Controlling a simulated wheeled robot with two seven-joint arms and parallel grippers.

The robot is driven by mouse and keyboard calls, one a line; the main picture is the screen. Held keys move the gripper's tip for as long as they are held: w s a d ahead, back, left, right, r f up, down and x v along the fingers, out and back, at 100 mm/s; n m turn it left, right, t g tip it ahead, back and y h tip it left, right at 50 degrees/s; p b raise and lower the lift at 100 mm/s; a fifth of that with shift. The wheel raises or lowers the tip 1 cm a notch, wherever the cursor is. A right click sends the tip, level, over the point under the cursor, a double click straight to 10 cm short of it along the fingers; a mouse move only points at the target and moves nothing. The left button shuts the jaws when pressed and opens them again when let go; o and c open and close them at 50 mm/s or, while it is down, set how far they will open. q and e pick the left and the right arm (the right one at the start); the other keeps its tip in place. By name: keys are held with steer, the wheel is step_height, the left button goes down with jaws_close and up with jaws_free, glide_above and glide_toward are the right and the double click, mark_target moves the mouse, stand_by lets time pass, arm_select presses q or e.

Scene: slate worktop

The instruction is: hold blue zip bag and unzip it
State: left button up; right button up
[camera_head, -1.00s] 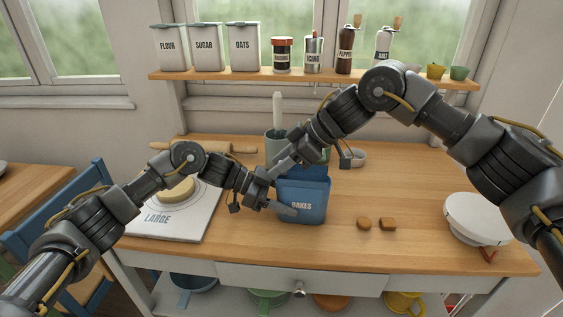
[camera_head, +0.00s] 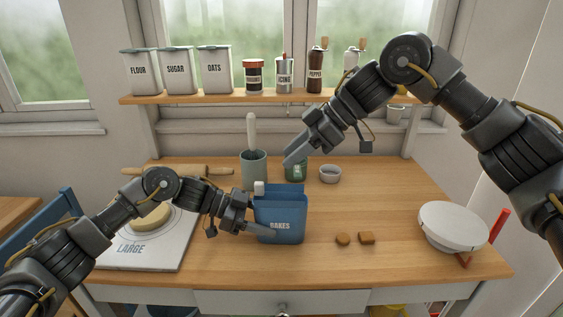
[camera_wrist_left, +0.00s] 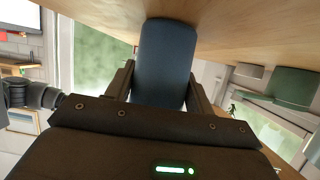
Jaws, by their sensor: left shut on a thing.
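The blue zip bag (camera_head: 281,222) labelled "BAKES" stands upright on the wooden worktop. Its back panel rises above the front edge, and the mouth looks parted. A small whitish tab (camera_head: 259,188) sits at its top left corner. My left gripper (camera_head: 258,230) is shut on the bag's lower left side. In the left wrist view the bag (camera_wrist_left: 165,60) fills the space between the fingers. My right gripper (camera_head: 292,157) is in the air above and behind the bag, apart from it. Its fingers overlap in view, so their opening is unclear.
Two brown biscuits (camera_head: 343,239) lie right of the bag. A white bowl-like thing (camera_head: 453,228) is at far right. A crock (camera_head: 254,168) with a utensil, a green jar (camera_head: 296,172) and a small cup (camera_head: 330,174) stand behind. A white board (camera_head: 130,262) is at left.

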arm_select(q)
steer(key=shift+f, duration=0.1)
steer(key=o, duration=1)
